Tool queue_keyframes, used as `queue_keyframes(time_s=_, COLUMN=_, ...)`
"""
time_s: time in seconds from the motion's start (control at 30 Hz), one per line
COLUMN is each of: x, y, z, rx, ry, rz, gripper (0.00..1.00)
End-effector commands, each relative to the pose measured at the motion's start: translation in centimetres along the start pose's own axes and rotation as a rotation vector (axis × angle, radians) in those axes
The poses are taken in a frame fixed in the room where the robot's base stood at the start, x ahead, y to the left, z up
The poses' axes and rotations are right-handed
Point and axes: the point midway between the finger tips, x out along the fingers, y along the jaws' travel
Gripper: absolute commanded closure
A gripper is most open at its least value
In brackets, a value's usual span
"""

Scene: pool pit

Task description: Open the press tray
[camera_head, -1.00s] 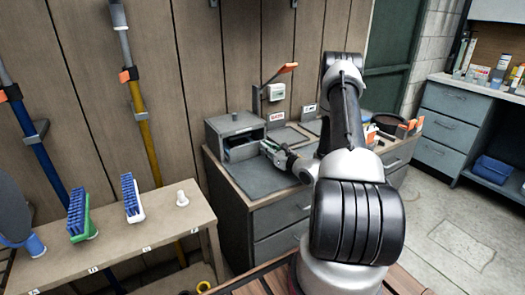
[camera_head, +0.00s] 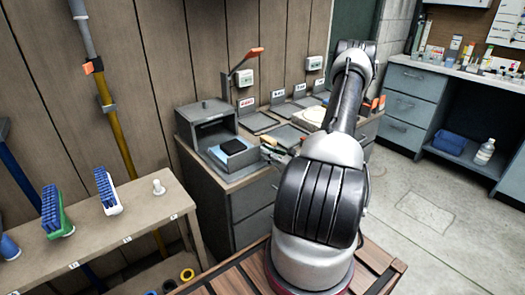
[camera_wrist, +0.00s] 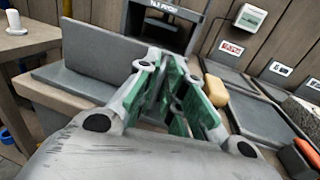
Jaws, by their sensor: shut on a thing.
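The press (camera_head: 207,122) is a dark grey box on the counter at the wall, and its front shows in the wrist view (camera_wrist: 165,18). Its tray (camera_head: 240,165) sticks out of the open front. A blue pad (camera_head: 226,149) with a dark thing on it lies on the tray. My gripper (camera_head: 270,152) is at the tray's front right in the head view. In the wrist view, its green fingers (camera_wrist: 178,88) are close together, shut at the tray's front. The gripped part is hidden between the fingers.
An orange-tipped lever (camera_head: 243,62) rises beside the press. Several grey plates, one (camera_head: 258,122) near the press, lie along the counter. A wooden shelf with brushes (camera_head: 108,192) stands at the left.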

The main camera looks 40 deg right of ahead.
Motion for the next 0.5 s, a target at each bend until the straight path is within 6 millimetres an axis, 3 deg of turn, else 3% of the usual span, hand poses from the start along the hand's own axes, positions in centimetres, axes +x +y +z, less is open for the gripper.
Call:
queue_keyframes(time_s=0.47, x=-0.54, y=0.46, z=-0.05, rx=0.003, ry=0.001, rz=0.008, gripper=1.00)
queue_keyframes(time_s=0.5, x=-0.53, y=0.46, z=-0.06, rx=0.003, ry=0.001, rz=0.008, gripper=0.84)
